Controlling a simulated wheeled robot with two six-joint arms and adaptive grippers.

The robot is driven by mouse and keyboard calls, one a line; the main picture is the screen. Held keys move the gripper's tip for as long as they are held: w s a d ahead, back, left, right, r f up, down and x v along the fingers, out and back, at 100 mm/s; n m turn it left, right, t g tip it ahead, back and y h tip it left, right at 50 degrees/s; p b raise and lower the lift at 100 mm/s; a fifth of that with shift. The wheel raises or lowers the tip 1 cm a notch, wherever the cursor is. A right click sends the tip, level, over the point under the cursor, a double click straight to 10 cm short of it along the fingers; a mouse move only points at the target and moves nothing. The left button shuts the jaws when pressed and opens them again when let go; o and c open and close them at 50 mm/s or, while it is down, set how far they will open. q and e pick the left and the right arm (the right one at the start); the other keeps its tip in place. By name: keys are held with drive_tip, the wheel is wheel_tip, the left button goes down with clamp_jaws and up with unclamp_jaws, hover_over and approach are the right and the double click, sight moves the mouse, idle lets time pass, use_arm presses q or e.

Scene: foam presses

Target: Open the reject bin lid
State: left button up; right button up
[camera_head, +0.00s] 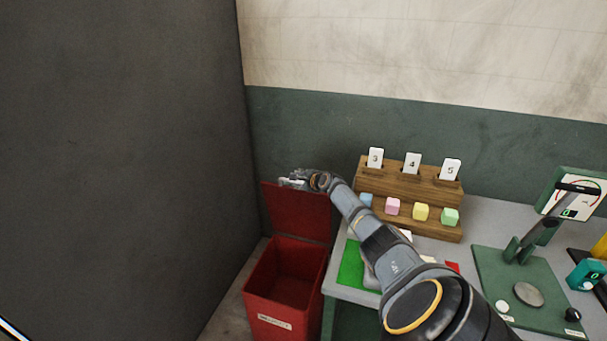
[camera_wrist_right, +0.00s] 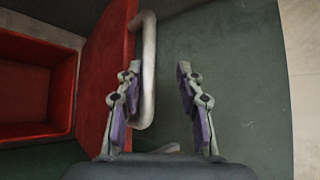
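The reject bin (camera_head: 287,317) is a red box on the floor left of the table, with a white label on its front. Its red lid (camera_head: 296,212) stands raised and nearly upright at the back, so the empty-looking inside shows. In the right wrist view the lid (camera_wrist_right: 106,62) carries a grey bar handle (camera_wrist_right: 148,70). My right gripper (camera_head: 293,181) is at the lid's upper edge. In its wrist view the fingers (camera_wrist_right: 158,100) are spread apart, with the handle bar between them, close to the left finger. My left gripper is not in view.
A dark wall or panel (camera_head: 120,150) stands left of the bin. On the grey table (camera_head: 490,212) right of it are a wooden rack (camera_head: 410,190) with numbered cards and coloured cubes, a green mat (camera_head: 351,268) and a green press (camera_head: 530,290). My right arm crosses above the table.

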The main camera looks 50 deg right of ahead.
drive_tip(key=v, duration=0.5)
drive_tip(key=shift+s+a+r, duration=0.1)
drive_tip(key=shift+a+r, duration=0.05)
drive_tip(key=shift+r, duration=0.05)
